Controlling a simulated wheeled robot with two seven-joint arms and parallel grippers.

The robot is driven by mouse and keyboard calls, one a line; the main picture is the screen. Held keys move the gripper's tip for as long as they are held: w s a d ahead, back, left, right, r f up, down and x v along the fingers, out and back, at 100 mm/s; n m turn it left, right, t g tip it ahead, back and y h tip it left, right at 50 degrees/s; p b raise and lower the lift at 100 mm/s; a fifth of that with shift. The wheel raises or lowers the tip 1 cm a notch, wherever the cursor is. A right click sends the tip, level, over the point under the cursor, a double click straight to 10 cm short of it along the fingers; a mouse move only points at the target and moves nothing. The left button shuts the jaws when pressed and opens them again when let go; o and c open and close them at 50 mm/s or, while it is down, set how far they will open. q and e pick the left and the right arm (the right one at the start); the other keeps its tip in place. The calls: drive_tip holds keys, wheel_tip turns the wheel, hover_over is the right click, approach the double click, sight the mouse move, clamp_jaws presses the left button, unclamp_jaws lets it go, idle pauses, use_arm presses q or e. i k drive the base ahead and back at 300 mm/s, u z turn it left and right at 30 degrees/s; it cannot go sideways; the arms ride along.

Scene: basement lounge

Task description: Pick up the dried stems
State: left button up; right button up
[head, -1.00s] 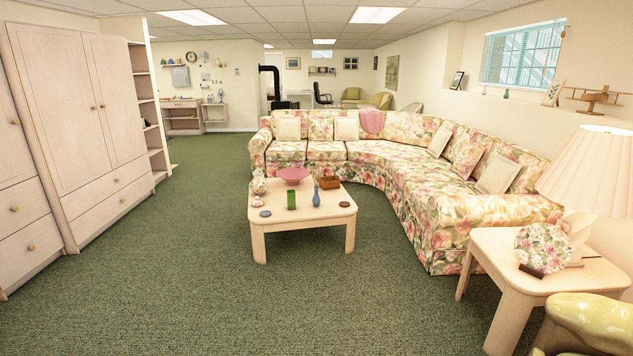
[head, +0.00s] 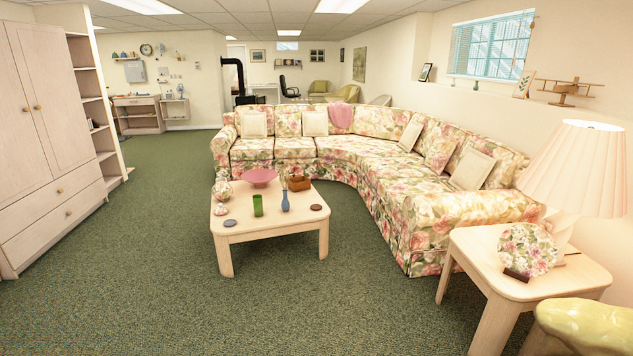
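A slim blue vase (head: 285,202) stands on the coffee table (head: 300,222). Thin, faint brownish stems (head: 284,181) seem to rise from its mouth; they are too small to make out clearly. A green glass (head: 258,206) stands just left of the vase. Neither of my grippers is in view.
A floral sectional sofa (head: 400,190) curves behind and right of the coffee table. A side table (head: 478,258) with a lamp (head: 580,170) and a floral plate (head: 528,250) stands at right. A yellow-green seat (head: 585,330) fills the lower right corner. Green carpet (head: 300,310) in front is clear.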

sight(285, 190)
drive_tip(key=z, duration=0.6)
drive_tip(key=i, duration=2.55)
drive_tip(key=u, duration=0.25)
drive_tip(key=i, duration=2.05)
drive_tip(key=u, duration=0.5)
